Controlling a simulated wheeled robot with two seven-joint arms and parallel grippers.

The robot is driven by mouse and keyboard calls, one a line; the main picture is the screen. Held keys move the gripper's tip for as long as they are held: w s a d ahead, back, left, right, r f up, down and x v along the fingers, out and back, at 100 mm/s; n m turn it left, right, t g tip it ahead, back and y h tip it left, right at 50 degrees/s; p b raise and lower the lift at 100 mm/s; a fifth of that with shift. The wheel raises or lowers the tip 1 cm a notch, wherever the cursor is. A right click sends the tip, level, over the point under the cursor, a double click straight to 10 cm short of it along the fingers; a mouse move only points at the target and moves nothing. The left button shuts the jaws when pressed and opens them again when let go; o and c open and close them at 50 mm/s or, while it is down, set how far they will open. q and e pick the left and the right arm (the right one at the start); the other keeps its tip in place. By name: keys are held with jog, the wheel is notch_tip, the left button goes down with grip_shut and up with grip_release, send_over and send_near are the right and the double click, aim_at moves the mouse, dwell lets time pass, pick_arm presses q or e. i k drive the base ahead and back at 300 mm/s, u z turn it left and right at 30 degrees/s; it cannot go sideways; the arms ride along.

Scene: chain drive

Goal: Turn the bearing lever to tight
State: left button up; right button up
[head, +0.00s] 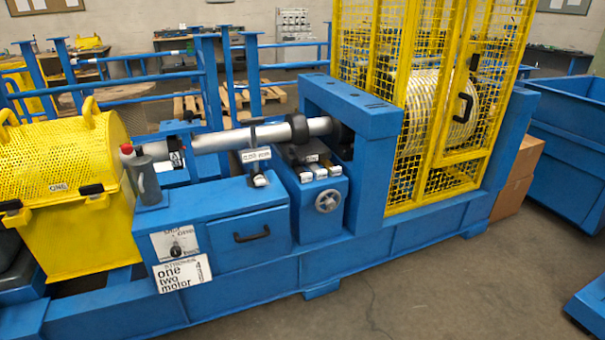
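Neither of my grippers shows in the head view. A blue machine frame (340,262) carries a horizontal silver shaft (222,141) with a dark collar (298,128) near its right end. A dark bearing block (304,153) sits under the shaft by the collar. A small white label (255,155) hangs below the shaft, with a small pale-ended part (260,180) under it. A red knob (127,149) tops a part beside a grey cylinder (147,182) at the left. I cannot tell which of these is the bearing lever, or its setting.
A yellow mesh guard (70,160) stands at the left, and a tall yellow cage (440,110) encloses a drum at the right. A round handwheel (327,201) and a drawer handle (252,235) face the front. The floor in front (430,285) is clear.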

aim_at(293, 149)
jog(key=u, duration=0.15)
jog(key=k, duration=0.4)
jog(key=z, duration=1.15)
jog(key=i, duration=1.65)
jog(key=u, duration=1)
